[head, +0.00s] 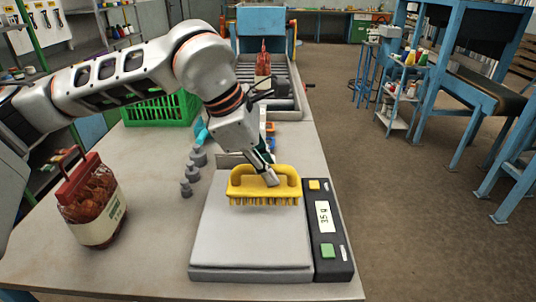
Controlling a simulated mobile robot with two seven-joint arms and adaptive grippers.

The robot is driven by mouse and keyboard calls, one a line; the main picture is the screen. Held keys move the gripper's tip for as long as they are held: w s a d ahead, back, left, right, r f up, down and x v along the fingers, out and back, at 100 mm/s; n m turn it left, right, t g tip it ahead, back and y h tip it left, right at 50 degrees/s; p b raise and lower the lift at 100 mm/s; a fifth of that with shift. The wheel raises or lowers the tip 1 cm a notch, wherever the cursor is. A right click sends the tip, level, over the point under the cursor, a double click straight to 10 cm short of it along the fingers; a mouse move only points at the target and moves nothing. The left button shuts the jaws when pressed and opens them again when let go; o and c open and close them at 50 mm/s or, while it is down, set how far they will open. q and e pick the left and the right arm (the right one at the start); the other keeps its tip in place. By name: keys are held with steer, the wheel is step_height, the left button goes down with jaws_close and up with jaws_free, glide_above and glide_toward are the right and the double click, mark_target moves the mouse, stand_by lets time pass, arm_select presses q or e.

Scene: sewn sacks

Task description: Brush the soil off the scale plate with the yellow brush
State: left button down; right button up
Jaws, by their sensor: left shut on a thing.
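The yellow brush (264,186) has a loop handle and bristles pointing down. My left gripper (268,178) is shut on its handle and holds it over the far part of the scale plate (250,245). I cannot tell whether the bristles touch the plate. The grey plate looks bare where it shows; no soil stands out on it. The part behind the brush is hidden. The scale's dark panel (327,230) at the right has a display reading about 35 g, a yellow button and a green button. My right gripper is not in view.
A filled sack with a red top (92,205) stands left of the scale. Several grey weights (190,172) stand left of the plate's far corner. A green crate (160,108) is farther back, near a conveyor (284,80) bearing another sack (263,60). The table front left is clear.

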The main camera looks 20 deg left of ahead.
arm_select(q)
step_height(320, 180, up, 2)
steer(key=shift+r+p, duration=0.1)
steer(key=shift+p, duration=0.3)
stand_by(0.5)
